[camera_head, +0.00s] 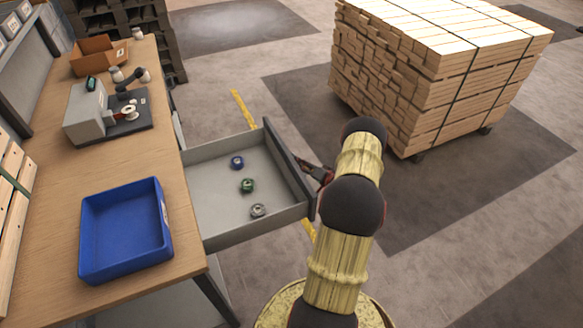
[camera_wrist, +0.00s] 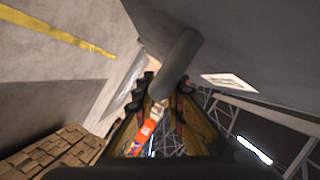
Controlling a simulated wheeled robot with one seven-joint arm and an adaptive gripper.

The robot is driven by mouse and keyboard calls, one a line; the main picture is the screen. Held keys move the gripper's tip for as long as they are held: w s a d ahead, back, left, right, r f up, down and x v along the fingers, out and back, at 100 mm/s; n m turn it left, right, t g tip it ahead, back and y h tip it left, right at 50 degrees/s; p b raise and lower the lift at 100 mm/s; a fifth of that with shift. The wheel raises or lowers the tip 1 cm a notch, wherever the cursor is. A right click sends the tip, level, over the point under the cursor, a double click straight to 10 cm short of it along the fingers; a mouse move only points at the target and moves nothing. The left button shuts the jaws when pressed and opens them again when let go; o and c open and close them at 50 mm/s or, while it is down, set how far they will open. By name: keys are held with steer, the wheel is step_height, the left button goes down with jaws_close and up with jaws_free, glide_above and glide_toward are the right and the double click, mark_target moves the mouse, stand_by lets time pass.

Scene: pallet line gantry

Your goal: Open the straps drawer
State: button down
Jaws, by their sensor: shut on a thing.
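The drawer (camera_head: 224,213) stands pulled well out from under the workbench, toward my arm. It holds a blue coil (camera_head: 236,162), a green coil (camera_head: 247,186) and a grey coil (camera_head: 258,210). My gripper (camera_head: 319,174) is at the outer side of the drawer's dark front (camera_head: 290,168), mostly behind my arm. In the wrist view, my gripper (camera_wrist: 165,92) is shut on the dark bar handle (camera_wrist: 180,62). The drawer front (camera_wrist: 245,35) carries a white label (camera_wrist: 230,82), too blurred to read.
The workbench (camera_head: 165,140) bears a blue tray (camera_head: 126,228), a grey machine (camera_head: 88,115) and an open cardboard box (camera_head: 98,56). A strapped timber stack (camera_head: 420,85) stands at the back right. Floor (camera_head: 290,110) between drawer and stack is clear.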

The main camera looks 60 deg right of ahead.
steer(key=shift+s+d+f, duration=0.1)
steer(key=shift+s+d, duration=0.15)
steer(key=shift+d, duration=0.05)
steer(key=c, duration=2.1)
jaws_free()
steer(key=shift+c, duration=0.2)
steer(key=v, duration=1.2)
